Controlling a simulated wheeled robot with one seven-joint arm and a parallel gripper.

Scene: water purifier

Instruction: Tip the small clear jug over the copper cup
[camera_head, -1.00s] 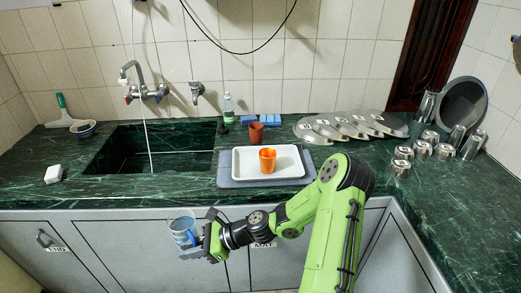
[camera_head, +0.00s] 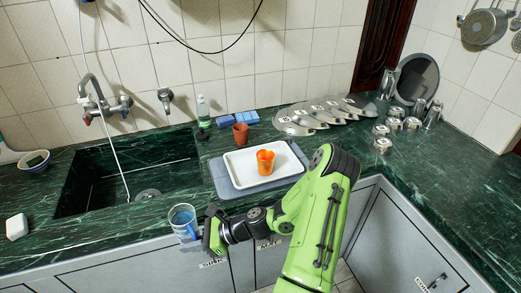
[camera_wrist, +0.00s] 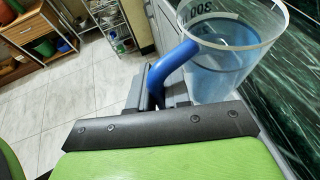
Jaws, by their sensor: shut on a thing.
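The small clear jug (camera_head: 183,219) has a blue handle and holds bluish water. It is upright in front of the counter's front edge, left of the tray. My gripper (camera_head: 202,231) is shut on its blue handle. In the wrist view the jug (camera_wrist: 232,62) shows large, with markings near its rim, and the handle passes down between the fingers of my gripper (camera_wrist: 158,88). A shiny orange-copper cup (camera_head: 265,163) stands upright on the white tray, up and to the right of the jug and apart from it. Its inside is hard to make out.
The white tray (camera_head: 238,172) lies on a grey mat on the green counter (camera_head: 350,158). A brown cup (camera_head: 240,135), blue sponges and a bottle (camera_head: 203,106) stand behind. The sink (camera_head: 90,180) is left. Lids and metal cups are right.

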